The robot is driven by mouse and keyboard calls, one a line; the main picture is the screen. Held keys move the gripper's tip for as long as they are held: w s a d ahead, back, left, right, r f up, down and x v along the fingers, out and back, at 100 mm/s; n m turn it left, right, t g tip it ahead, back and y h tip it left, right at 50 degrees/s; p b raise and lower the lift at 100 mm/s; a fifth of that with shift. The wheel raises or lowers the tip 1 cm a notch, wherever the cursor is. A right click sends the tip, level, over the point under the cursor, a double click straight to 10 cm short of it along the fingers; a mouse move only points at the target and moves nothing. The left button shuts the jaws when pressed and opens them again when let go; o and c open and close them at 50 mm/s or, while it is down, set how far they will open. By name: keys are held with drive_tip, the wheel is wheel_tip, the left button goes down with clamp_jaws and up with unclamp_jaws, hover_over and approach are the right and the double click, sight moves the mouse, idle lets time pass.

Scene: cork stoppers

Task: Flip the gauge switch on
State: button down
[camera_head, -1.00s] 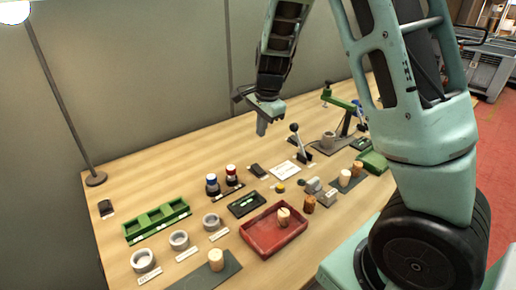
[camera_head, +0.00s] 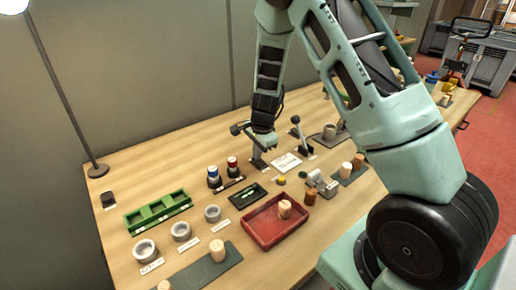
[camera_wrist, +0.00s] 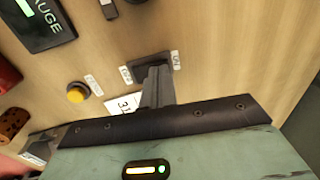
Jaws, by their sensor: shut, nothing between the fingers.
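The gauge switch (camera_wrist: 147,62) is a small dark rocker on the wooden table, in the upper middle of the wrist view, with a small white label on either side. The shut, empty fingers of my gripper (camera_wrist: 156,76) reach over it and hide part of it. I cannot tell whether they touch it, or which way the rocker is tipped. In the head view my gripper (camera_head: 258,158) points down at the switch and mostly hides it. The dark gauge display (camera_wrist: 42,22) shows at the wrist view's upper left; it also lies on the table in the head view (camera_head: 248,195).
A yellow button (camera_wrist: 77,94) and a white printed card (camera_head: 287,162) lie near the switch. A black-knobbed lever (camera_head: 302,137) stands to the right. Bottles with blue and red caps (camera_head: 223,175), a red tray (camera_head: 275,222) and a green tray (camera_head: 157,212) are nearer or left.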

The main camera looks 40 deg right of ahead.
drive_tip(key=shift+w+r+p, duration=0.1)
drive_tip(key=shift+p, duration=0.8)
drive_tip(key=shift+f+g, duration=0.3)
drive_tip(key=shift+s, duration=0.8)
drive_tip(key=shift+r, duration=0.2)
